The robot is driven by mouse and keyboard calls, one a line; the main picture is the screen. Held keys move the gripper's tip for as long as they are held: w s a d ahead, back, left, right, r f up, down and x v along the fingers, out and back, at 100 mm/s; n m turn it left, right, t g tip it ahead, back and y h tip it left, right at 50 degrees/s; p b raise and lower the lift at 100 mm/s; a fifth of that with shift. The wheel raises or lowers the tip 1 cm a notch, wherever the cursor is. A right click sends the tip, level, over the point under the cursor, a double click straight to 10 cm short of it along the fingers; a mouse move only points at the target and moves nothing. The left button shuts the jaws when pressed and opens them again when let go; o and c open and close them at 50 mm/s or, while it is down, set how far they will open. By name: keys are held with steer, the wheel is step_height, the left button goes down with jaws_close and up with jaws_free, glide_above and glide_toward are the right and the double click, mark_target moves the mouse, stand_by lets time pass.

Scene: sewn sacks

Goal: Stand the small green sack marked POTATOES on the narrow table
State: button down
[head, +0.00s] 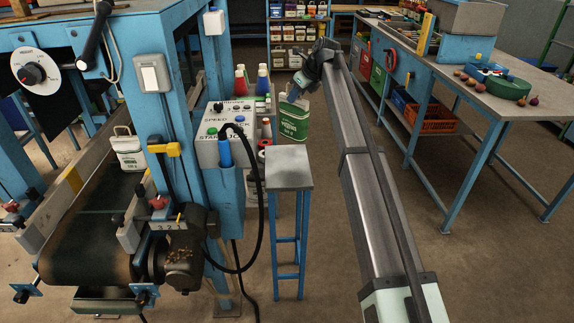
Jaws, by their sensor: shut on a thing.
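The small green sack (291,128) has a white top and pale lettering too small to read surely. It hangs roughly upright, slightly tilted, from my gripper (298,94), which is shut on its top. The fingertips are small and partly hidden. The narrow table (289,176) has a bare grey square top and blue legs. In the picture the sack is just above the far edge of that top. It looks apart from the table, beyond it or over its far edge; I cannot tell which.
A control box (217,145) with a drooping black cable stands left of the narrow table. A white sack (130,155) is on the conveyor (85,225). A long workbench (500,98) with vegetables is at the right. Shelves (297,30) stand behind. Floor right of the narrow table is clear.

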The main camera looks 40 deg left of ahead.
mark_target(288, 117)
steer(key=shift+s+a+r, duration=0.25)
steer(key=shift+a+r, duration=0.05)
steer(key=shift+a, duration=0.3)
steer(key=shift+s+a+r, duration=0.2)
steer(key=shift+a+r, duration=0.05)
steer(key=shift+a, duration=0.3)
steer(key=shift+s+a, duration=0.15)
steer(key=shift+f, duration=5.05)
steer(key=c, duration=1)
jaws_free()
steer(key=v, duration=1.2)
steer(key=shift+s, duration=0.1)
